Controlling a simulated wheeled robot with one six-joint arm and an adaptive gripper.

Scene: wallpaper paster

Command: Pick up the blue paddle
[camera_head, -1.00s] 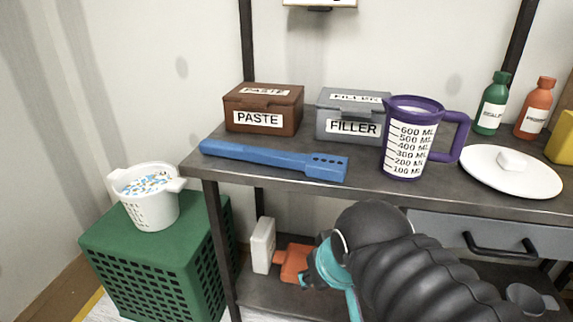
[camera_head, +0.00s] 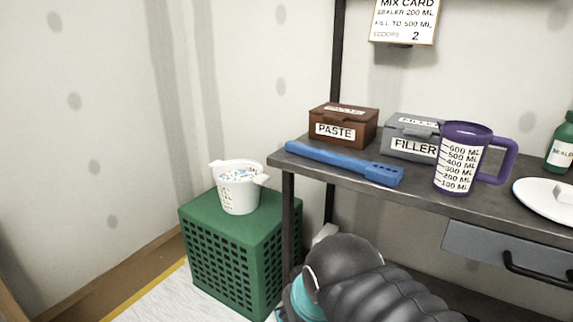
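The blue paddle (camera_head: 343,161) lies flat along the front edge of the dark workbench shelf (camera_head: 480,205). Its narrow handle end is at the left and its wider end with small dark holes is at the right. Nothing holds it. My black arm shows at the bottom, in front of and below the shelf, apart from the paddle. My gripper's fingers are hidden or out of the picture, so its state does not show.
Behind the paddle stand a brown PASTE box (camera_head: 343,125) and a grey FILLER box (camera_head: 408,138). A purple measuring jug (camera_head: 462,160) stands to its right. A green crate (camera_head: 235,260) bearing a white basket (camera_head: 239,190) stands left of the shelf. A white lid (camera_head: 535,205) lies far right.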

